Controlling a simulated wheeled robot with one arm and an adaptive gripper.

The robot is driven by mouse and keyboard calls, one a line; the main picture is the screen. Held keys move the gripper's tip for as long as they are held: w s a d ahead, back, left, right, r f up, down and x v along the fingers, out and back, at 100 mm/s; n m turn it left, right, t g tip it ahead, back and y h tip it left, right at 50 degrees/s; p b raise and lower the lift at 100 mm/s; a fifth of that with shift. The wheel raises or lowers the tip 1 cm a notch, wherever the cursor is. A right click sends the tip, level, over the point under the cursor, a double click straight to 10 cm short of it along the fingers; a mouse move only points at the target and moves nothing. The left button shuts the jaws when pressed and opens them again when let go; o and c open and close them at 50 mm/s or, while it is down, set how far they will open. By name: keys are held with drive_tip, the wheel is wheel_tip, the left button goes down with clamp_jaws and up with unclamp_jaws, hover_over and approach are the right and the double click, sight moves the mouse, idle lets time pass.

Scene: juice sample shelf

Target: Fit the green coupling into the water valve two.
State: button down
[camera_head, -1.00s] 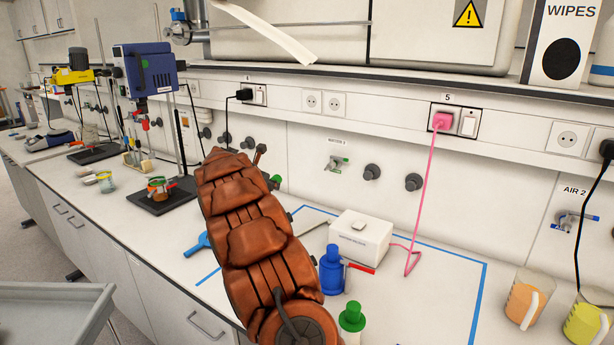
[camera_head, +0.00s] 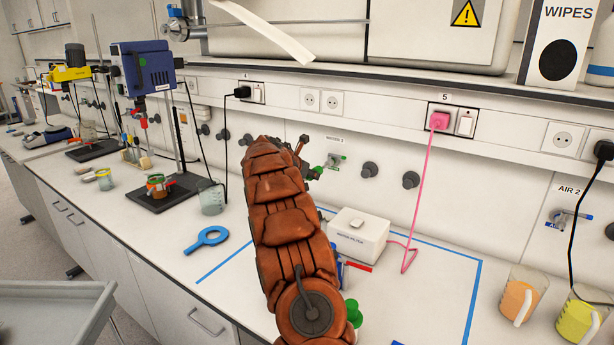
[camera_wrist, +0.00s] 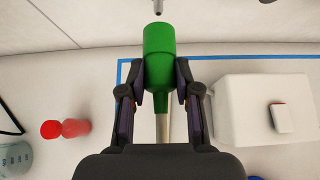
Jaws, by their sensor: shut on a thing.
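My gripper (camera_wrist: 163,97) is shut on the green coupling (camera_wrist: 159,50), with one finger on each side of its narrower part. A pale hose or stem runs from the coupling back under the gripper. In the wrist view a small grey nozzle tip (camera_wrist: 157,7) shows just beyond the coupling's wide end, roughly in line with it and apparently apart. In the head view water valve two (camera_head: 336,159) is on the wall under its label, which seems to read WATER 2. My gripper (camera_head: 303,168) is just left of the valve there, mostly hidden behind my arm.
A white box (camera_head: 358,234) stands on the bench right of my arm. A glass beaker (camera_head: 211,197) stands near the wall. A pink cable (camera_head: 423,185) hangs from a socket. Two jugs (camera_head: 522,295) (camera_head: 583,318) stand at the right.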

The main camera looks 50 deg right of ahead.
sight(316, 168)
drive_tip(key=shift+d, duration=0.85)
drive_tip(key=shift+p, duration=0.3)
drive_tip(key=shift+p, duration=0.75)
drive_tip(key=shift+d+p, duration=1.1)
drive_tip(key=shift+p, duration=0.25)
drive_tip(key=shift+p, duration=0.35)
idle(0.4)
drive_tip(key=shift+w+d+p, duration=0.1)
drive_tip(key=shift+d+p, duration=0.45)
drive_tip(key=shift+d, duration=0.2)
idle(0.3)
drive_tip(key=c, duration=0.7)
unclamp_jaws()
drive_tip(key=shift+c, duration=0.2)
